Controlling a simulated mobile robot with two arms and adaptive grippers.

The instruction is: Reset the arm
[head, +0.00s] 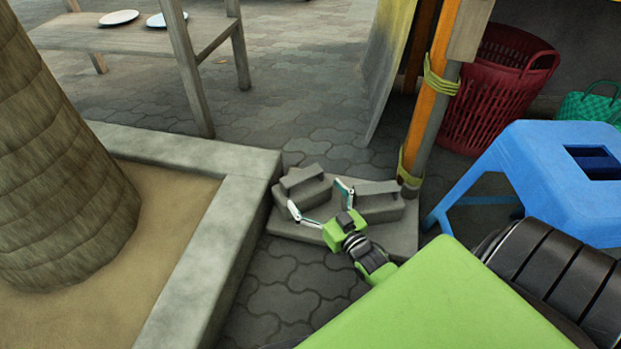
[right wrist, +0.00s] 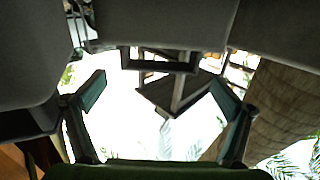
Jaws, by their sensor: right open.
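My right gripper (head: 318,198) is low in the middle of the head view, at the end of my green and black arm. Its two fingers are spread apart with nothing between them. It overlaps a grey stone base (head: 400,236) with two raised blocks in the picture; I cannot tell whether it touches them. In the right wrist view the open gripper (right wrist: 158,94) shows its two fingers wide apart, with grey surfaces close by at the top. My left gripper is not in view.
A stone curb (head: 215,245) and a tree trunk (head: 55,170) are at the left. A blue stool (head: 550,165), a red basket (head: 490,95) and an orange post (head: 430,90) are at the right. A wooden table (head: 120,38) with white plates stands behind. Paving between is clear.

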